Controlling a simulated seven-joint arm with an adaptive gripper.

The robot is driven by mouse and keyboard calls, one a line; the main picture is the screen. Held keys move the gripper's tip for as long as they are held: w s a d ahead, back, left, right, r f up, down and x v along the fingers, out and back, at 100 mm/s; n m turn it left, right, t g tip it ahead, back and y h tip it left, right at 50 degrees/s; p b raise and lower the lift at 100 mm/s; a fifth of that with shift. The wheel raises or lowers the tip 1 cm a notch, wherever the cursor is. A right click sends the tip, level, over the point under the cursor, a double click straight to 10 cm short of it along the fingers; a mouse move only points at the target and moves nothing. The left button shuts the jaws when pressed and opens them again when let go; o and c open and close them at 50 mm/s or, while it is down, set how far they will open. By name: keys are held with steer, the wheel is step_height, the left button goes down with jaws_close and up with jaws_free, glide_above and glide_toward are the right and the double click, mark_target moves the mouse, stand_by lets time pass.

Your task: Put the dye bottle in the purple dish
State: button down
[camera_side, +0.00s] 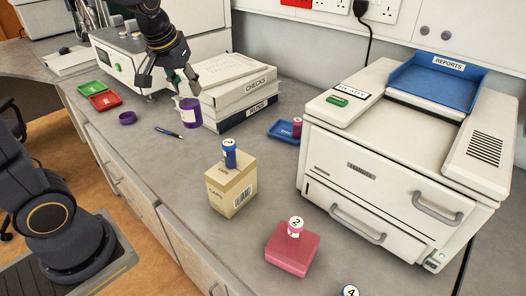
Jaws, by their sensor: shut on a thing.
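My gripper (170,78) is at the upper left in the side view, above the counter and in front of the white binders. It is shut on a small dark green thing (174,75), which looks like the dye bottle but is mostly hidden by the fingers. The small purple dish (127,118) sits on the counter, below and left of my gripper, near the front edge.
A green tray (88,88) and a red tray (105,100) lie left of the purple dish. A pen (168,132) lies to its right. Stacked binders (240,98) stand behind the beaker.

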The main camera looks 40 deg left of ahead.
steer(key=s+a+r+n+y, duration=0.1)
steer(key=a+n, duration=0.1)
steer(key=a, duration=0.7)
steer(key=s+a+r+n, duration=0.1)
steer(key=a+r+n, duration=0.1)
steer(key=a, duration=0.7)
steer(key=s+a+f+n+g+y, duration=0.15)
steer(key=s+a+n, duration=0.25)
steer(key=s+a, duration=0.75)
steer(key=w+a+f, duration=0.9)
steer(key=a+f, duration=0.3)
steer(key=f, duration=0.1)
steer(key=shift+w+a+f+g, duration=0.15)
steer(key=shift+w+f+g, duration=0.1)
steer(key=shift+w+g, duration=0.2)
steer(key=shift+s+f+n, duration=0.1)
steer(key=shift+n, duration=0.2)
steer(key=shift+f, duration=0.5)
